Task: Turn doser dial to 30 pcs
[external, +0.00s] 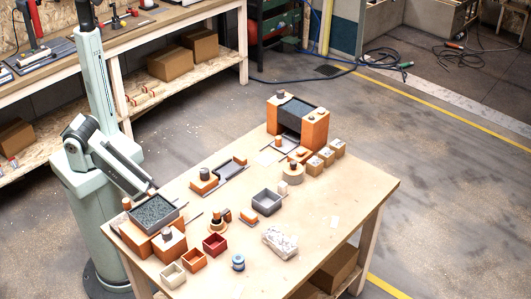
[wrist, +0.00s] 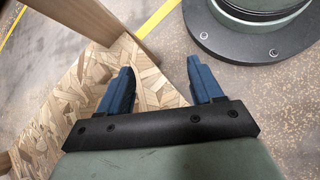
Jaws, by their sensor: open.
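In the external view, an orange unit with a grey tray of dark granules (external: 152,213) stands at the table's left edge. A dark round knob (external: 167,233) sits on its front orange block. A larger orange unit (external: 314,128) at the back also has dark knobs. I cannot tell which knob is the doser dial, and no markings are readable. My gripper (wrist: 160,66) shows in the wrist view with its two blue fingers apart and nothing between them. It points down past the table's side, and no dial shows there. In the external view my gripper is hidden.
The wooden table (external: 340,190) holds a grey bin (external: 266,203), small orange and red boxes, a blue round part (external: 238,262) and a white rough block (external: 280,242). The wrist view shows a chipboard shelf (wrist: 70,105) and my round base.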

